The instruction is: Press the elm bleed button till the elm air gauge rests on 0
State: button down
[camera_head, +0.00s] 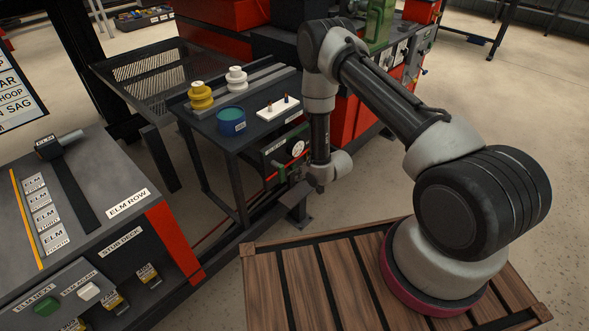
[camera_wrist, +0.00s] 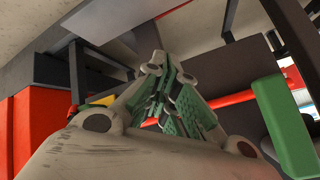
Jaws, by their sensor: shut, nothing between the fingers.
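A round white dial gauge (camera_head: 298,148) sits on the dark panel under the bench, in the head view. Its needle and reading are too small to make out. My gripper (camera_wrist: 165,85) is shut and empty, its green-padded fingers together in the wrist view. In the head view, my wrist hangs in front of the bench just below the gauge, and the fingers are hard to make out. I cannot pick out a bleed button or its label in either view. Whether my fingers touch anything is unclear.
A green block (camera_wrist: 286,125) and a red bar (camera_wrist: 235,98) lie right of my fingers in the wrist view. The bench above carries yellow and white spools, a blue tin (camera_head: 231,122) and a white pegged plate (camera_head: 278,107). A labelled console (camera_head: 100,170) stands left.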

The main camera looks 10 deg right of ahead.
jog(key=shift+s+d, duration=0.15)
jog(key=shift+s, duration=0.1)
jog(key=s+d, duration=0.1)
jog(key=s, duration=0.1)
jog(key=s+d, duration=0.2)
dwell(0.5)
dwell(0.7)
